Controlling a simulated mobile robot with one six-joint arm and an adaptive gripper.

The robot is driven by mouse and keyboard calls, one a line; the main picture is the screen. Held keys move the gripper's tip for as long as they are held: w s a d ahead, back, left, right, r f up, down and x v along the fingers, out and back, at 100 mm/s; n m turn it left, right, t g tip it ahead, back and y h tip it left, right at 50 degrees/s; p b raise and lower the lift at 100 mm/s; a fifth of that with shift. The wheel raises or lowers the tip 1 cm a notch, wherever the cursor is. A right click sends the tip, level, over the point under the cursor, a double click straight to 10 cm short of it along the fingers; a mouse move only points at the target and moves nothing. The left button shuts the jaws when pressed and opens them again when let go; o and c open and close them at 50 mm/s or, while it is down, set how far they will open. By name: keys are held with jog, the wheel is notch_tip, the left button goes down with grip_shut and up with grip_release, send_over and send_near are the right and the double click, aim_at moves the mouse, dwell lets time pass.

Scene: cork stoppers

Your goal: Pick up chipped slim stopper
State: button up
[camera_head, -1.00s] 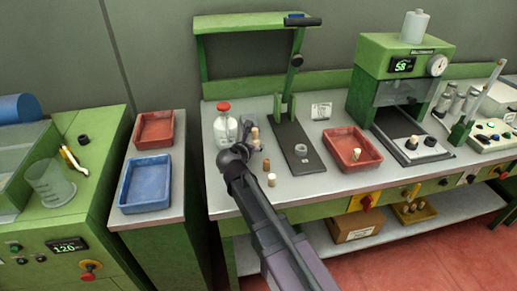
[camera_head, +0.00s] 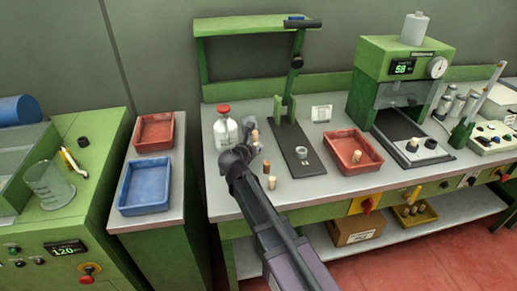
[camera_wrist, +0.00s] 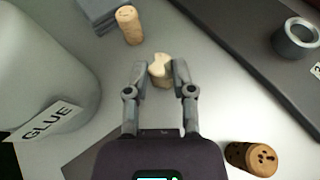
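A pale slim stopper (camera_wrist: 160,70) with an uneven, notched top stands between the fingertips of my gripper (camera_wrist: 160,76) in the wrist view. The fingers are drawn in to about its width and appear to touch it on both sides. In the head view my gripper (camera_head: 243,153) is low over the bench beside the bottle, and largely hides this spot. Another pale stopper (camera_wrist: 129,24) stands just beyond, by a grey block. A darker brown speckled stopper (camera_wrist: 252,158) is at the lower right, apart from my gripper.
A glue bottle (camera_wrist: 45,75) with a red cap stands close to the left of my gripper. A dark plate with a metal ring (camera_wrist: 297,39) lies to the right. A red tray (camera_head: 352,150) is farther right on the bench. A pale stopper (camera_head: 272,183) stands near the front edge.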

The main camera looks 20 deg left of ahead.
jog(key=shift+c, duration=0.4)
jog(key=shift+r, duration=0.1)
notch_tip(320, 180, up, 3)
jog(key=p, duration=0.3)
jog(key=shift+r+p, duration=0.2)
jog(key=shift+p, duration=0.1)
jog(key=s, duration=0.5)
jog(key=s+r+p, duration=0.1)
jog(key=s, duration=0.4)
jog(key=s+d, duration=0.1)
jog(key=s, duration=0.5)
jog(key=shift+r, duration=0.2)
